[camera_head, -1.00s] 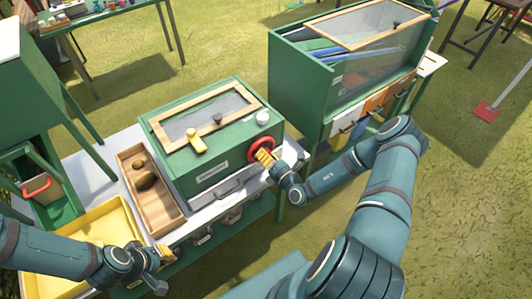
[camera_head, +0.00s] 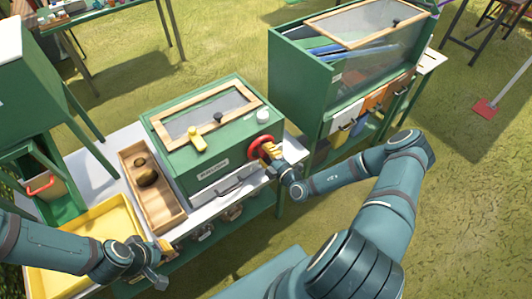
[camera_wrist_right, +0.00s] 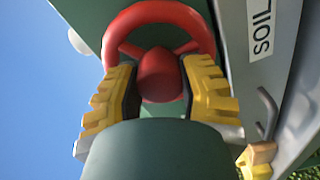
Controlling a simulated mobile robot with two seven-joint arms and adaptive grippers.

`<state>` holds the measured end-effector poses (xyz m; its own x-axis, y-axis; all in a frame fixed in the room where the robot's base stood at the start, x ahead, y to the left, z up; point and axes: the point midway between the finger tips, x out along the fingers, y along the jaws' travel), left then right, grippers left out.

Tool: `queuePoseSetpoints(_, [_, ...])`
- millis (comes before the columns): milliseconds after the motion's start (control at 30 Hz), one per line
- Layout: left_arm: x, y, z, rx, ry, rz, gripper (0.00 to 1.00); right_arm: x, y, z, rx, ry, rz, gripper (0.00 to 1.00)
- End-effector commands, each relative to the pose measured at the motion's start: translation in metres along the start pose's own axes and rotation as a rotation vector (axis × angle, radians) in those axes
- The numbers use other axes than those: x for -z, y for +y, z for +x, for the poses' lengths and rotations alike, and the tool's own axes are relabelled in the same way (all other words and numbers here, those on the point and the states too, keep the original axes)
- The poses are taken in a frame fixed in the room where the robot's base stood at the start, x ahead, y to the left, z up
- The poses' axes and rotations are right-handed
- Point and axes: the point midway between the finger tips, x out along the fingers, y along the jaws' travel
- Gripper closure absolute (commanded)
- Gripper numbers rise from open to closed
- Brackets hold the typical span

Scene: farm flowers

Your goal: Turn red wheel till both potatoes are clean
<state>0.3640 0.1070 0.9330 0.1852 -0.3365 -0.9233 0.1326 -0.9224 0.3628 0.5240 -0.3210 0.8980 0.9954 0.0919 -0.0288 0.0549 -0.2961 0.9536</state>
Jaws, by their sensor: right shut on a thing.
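The red wheel (camera_head: 264,147) is on the right end of the green washing box (camera_head: 215,138). My right gripper (camera_head: 268,152) is at the wheel. In the right wrist view its yellow fingers (camera_wrist_right: 160,88) are on both sides of the wheel's red middle knob (camera_wrist_right: 160,72), shut on it, with the rim arching beyond. Two brown potatoes, a nearer one (camera_head: 147,178) and a farther one (camera_head: 139,161), lie in a long wooden tray (camera_head: 172,212) left of the box. They are too small to judge for dirt. My left gripper (camera_head: 160,256) hangs near the table's front edge; its opening is unclear.
A yellow tray (camera_head: 75,229) lies on the table left of the wooden tray. The box has a mesh lid (camera_head: 207,115), a yellow handle (camera_head: 198,139) and a white knob (camera_head: 263,116). A green cabinet (camera_head: 298,80) stands behind to the right. Grass is open at the right.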

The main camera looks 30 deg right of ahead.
Motion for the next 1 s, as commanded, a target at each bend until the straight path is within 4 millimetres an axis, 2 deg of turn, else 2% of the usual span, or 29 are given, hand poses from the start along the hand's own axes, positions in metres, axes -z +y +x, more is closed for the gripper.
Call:
queuePoseSetpoints(500, [-0.0003,-0.0007,0.0017,0.000,0.000,0.000,1.00,0.0012,0.0024,0.0014,-0.007,0.018,0.429,0.97])
queuePoseSetpoints(1000, [-0.0005,-0.0011,0.0027,0.000,0.000,-0.001,1.00,0.0015,0.0032,0.0018,-0.009,0.024,0.584,0.97])
